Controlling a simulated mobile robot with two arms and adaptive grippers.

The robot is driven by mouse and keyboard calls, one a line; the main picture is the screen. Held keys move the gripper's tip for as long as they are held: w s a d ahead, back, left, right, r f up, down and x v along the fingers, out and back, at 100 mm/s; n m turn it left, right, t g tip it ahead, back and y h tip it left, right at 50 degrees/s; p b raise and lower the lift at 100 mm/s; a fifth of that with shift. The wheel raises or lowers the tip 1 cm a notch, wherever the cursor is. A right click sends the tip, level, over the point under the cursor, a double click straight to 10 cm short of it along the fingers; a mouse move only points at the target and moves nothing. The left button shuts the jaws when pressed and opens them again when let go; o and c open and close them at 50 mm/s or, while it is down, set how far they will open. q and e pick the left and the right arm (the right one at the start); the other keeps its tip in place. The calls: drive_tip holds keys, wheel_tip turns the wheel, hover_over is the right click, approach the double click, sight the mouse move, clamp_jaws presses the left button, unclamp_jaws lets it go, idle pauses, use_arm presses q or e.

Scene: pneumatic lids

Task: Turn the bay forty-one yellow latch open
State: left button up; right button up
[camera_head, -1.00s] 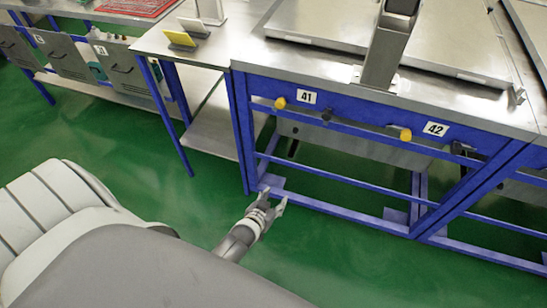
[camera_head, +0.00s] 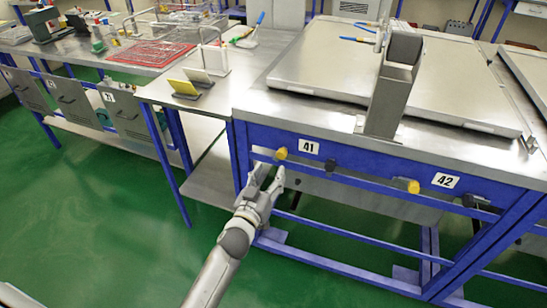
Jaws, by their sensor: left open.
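The bay 41 yellow latch (camera_head: 282,153) is a small yellow knob on the blue front rail of the bench, just left of the white 41 label (camera_head: 309,147). My left gripper (camera_head: 270,172) is open and empty, just below and slightly left of that latch. Its fingers point up toward the latch; I cannot tell whether a fingertip touches it. A second yellow latch (camera_head: 413,187) sits on the same rail, left of the 42 label (camera_head: 445,181). My right gripper is not in view.
A dark knob (camera_head: 331,165) sits on the rail right of the 41 label. The metal lid (camera_head: 345,60) lies flat on the bench top, with a grey upright bracket (camera_head: 388,100) at its front. A side table (camera_head: 215,95) stands left. Green floor in front is clear.

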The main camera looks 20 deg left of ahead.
sight(280, 155)
use_arm(q)
drive_tip(key=w, duration=0.3)
drive_tip(key=shift+w+d, duration=0.1)
drive_tip(key=shift+w, duration=0.15)
drive_tip(key=w, duration=0.4)
drive_tip(key=shift+w+d, duration=0.1)
drive_tip(key=shift+w, duration=0.6)
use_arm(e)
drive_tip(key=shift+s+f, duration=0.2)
use_arm(q)
drive_tip(key=c, duration=1)
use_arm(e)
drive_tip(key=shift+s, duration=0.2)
